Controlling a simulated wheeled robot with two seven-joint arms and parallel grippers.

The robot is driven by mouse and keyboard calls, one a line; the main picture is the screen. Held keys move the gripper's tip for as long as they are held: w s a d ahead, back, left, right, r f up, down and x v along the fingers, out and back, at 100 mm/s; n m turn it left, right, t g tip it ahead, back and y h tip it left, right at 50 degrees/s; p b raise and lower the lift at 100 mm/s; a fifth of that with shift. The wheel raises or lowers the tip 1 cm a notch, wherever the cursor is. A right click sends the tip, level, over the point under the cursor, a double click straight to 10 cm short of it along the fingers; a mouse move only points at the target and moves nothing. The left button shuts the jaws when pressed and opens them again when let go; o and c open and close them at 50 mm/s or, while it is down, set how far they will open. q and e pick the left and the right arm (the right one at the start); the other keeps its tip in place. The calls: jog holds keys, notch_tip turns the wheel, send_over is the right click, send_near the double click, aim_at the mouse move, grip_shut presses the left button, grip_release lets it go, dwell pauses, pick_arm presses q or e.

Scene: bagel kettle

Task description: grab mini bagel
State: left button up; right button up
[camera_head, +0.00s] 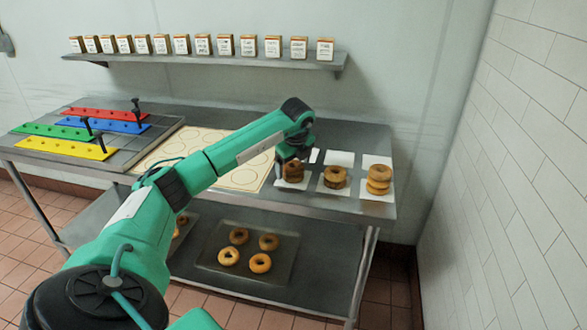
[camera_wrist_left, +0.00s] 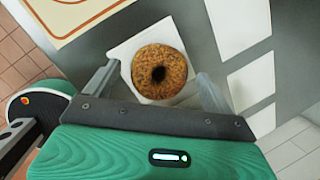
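A dark brown seeded bagel (camera_wrist_left: 160,72) lies on a white paper square (camera_wrist_left: 126,53) in the left wrist view. In the head view it belongs to the left bagel stack (camera_head: 293,173) at the right part of the table. My left gripper (camera_head: 294,158) is above that stack, pointing down, and partly covers it. In the left wrist view my left gripper (camera_wrist_left: 158,76) is open, with one finger on each side of the bagel and visible gaps. A middle stack (camera_head: 335,178) and a lighter golden stack (camera_head: 379,181) stand to its right. My right gripper is not in view.
A tray (camera_head: 215,258) with several bagels sits on the lower shelf. A board with printed circles (camera_head: 243,179) and colored bars (camera_head: 82,149) lie to the left on the table. A wall shelf (camera_head: 210,59) holds small boxes. A tiled wall (camera_head: 520,170) bounds the right.

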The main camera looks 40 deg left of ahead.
pick_arm(q)
jog(key=c, duration=1)
jog(key=shift+r, duration=0.15)
